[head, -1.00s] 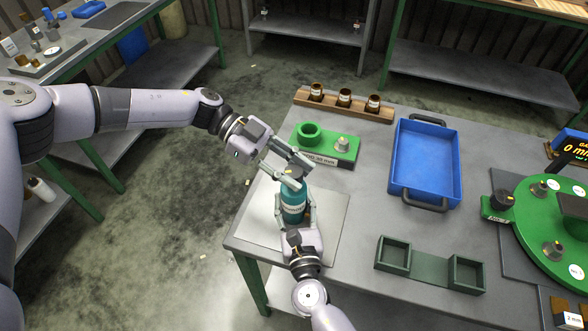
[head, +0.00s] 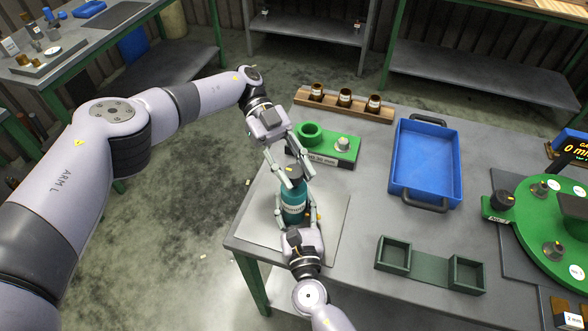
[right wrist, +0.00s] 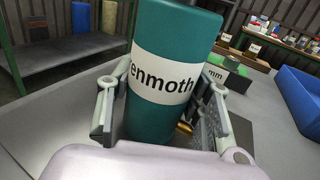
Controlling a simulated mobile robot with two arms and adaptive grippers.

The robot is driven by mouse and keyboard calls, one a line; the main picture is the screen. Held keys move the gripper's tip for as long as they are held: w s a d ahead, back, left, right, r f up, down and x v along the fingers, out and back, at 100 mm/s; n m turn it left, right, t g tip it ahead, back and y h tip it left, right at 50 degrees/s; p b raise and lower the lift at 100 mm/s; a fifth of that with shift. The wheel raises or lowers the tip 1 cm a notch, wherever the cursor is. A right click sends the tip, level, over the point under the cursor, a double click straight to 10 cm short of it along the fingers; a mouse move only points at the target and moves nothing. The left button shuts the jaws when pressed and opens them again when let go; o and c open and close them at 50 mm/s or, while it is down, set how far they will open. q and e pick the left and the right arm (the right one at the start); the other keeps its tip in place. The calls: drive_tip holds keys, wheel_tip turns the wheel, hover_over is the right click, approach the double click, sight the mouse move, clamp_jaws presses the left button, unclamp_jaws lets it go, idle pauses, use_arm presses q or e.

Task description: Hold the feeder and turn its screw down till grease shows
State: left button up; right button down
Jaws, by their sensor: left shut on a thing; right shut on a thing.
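The feeder is a teal cylinder (head: 293,205) with a white label, standing upright on a pale mat (head: 333,222) near the table's left corner. My right gripper (head: 296,220) is shut around its lower body from the front. In the right wrist view the feeder (right wrist: 170,65) fills the middle between my right fingers (right wrist: 160,115), its label reading "enmoth". My left gripper (head: 291,178) reaches down from above and is shut on the dark screw top (head: 293,171) of the feeder. The fingers partly hide the screw. No grease can be made out.
A green block (head: 340,150) with a ring stands just behind the feeder. A wooden rack (head: 345,104) with brown jars is at the back. A blue tray (head: 425,165), a dark green two-box holder (head: 430,268) and a round green fixture (head: 540,225) lie to the right.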

sight(294, 171)
idle(0.3)
use_arm(q)
drive_tip(key=o, duration=1.2)
drive_tip(key=shift+c, duration=0.2)
wheel_tip(294, 171, up, 10)
